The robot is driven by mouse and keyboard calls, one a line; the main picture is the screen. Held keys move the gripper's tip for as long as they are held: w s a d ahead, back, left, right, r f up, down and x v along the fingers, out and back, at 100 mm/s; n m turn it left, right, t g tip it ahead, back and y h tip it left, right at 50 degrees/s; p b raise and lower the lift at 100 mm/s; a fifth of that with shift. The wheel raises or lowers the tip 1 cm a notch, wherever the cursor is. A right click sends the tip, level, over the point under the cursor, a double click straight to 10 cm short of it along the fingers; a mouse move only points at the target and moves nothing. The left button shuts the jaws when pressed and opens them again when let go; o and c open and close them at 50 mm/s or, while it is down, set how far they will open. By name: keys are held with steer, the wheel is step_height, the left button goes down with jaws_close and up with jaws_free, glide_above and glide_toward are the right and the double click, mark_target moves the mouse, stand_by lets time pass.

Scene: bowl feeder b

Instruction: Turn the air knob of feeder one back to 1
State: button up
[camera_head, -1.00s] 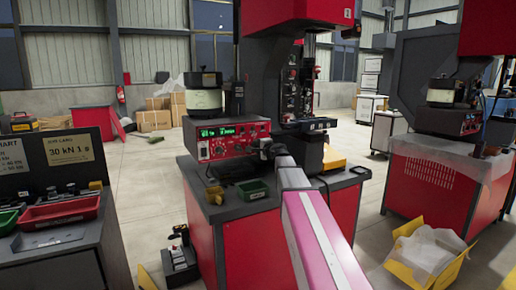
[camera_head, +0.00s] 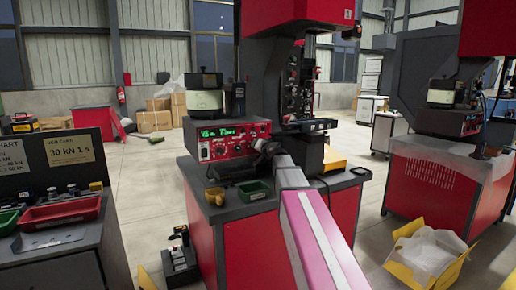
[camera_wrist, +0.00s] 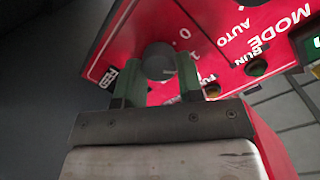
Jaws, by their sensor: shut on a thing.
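The red control panel of the feeder (camera_head: 232,143) stands on the middle bench, with a lit green display. My gripper (camera_head: 263,147) is at the panel's right part and covers some of it in the head view. In the wrist view the two green fingers of my gripper (camera_wrist: 159,82) stand on either side of a dark round knob (camera_wrist: 158,59) and are shut on it. A white 0 is printed just right of the knob.
A green tray (camera_head: 253,190) and a yellow cup (camera_head: 214,196) stand on the bench below the panel. A red tray (camera_head: 60,213) lies on the left bench.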

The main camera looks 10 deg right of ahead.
steer(key=shift+n, duration=0.6)
steer(key=o, duration=0.9)
steer(key=v, duration=1)
steer(key=shift+s, duration=0.45)
steer(key=shift+s, duration=0.1)
